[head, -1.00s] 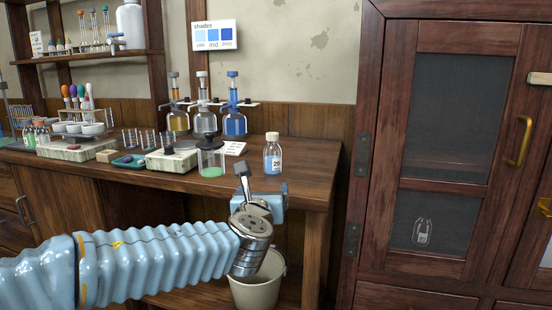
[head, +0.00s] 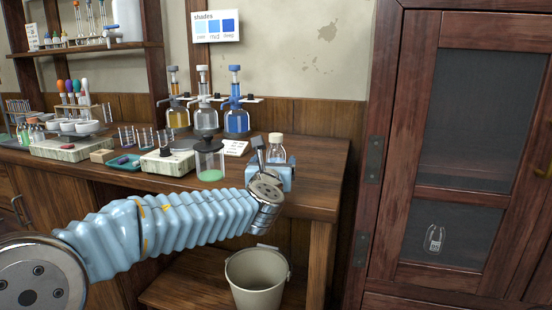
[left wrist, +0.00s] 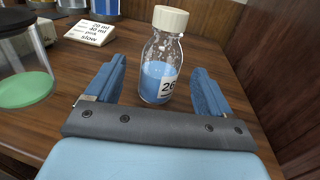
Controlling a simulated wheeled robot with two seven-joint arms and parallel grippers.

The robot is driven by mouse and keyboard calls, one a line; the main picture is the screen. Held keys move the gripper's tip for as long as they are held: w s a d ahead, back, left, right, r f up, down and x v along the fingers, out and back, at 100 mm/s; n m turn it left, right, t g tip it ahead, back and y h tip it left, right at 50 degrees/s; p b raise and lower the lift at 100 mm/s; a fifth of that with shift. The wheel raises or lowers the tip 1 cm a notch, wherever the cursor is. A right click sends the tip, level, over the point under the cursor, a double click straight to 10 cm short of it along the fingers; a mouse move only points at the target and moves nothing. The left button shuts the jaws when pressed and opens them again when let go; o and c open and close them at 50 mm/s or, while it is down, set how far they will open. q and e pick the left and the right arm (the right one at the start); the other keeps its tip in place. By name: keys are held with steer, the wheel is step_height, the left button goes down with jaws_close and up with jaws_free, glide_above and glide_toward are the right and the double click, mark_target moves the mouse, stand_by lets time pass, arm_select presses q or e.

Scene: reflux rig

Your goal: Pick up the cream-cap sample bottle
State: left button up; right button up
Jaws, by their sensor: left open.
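The cream-cap sample bottle (head: 277,151) stands upright near the right end of the wooden bench, partly hidden behind my left gripper (head: 272,168). In the left wrist view the bottle (left wrist: 161,62) is clear glass with a cream cap, blue liquid and a white label reading "26" or similar. There my left gripper (left wrist: 157,90) is open, its two blue fingers apart, pointing at the bottle. The bottle stands just ahead, roughly centred between the fingers. I cannot tell whether the fingertips are beside it. My right gripper is in neither view.
A beaker with green liquid (head: 210,162) stands left of my left gripper. Several pump bottles (head: 206,118) line the back. A bucket (head: 257,278) sits below the bench. A dark wooden cabinet (head: 385,150) stands at right.

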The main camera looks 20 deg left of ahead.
mark_target(276, 158)
arm_select(q)
steer(key=w, duration=0.1)
steer(key=w+p, duration=0.1)
steer(key=w, duration=0.3)
steer(key=shift+w+a+r+p, duration=0.1)
steer(key=shift+a+p, duration=0.3)
steer(key=shift+w, duration=0.3)
steer(key=c, duration=1.1)
steer(key=shift+c, duration=0.2)
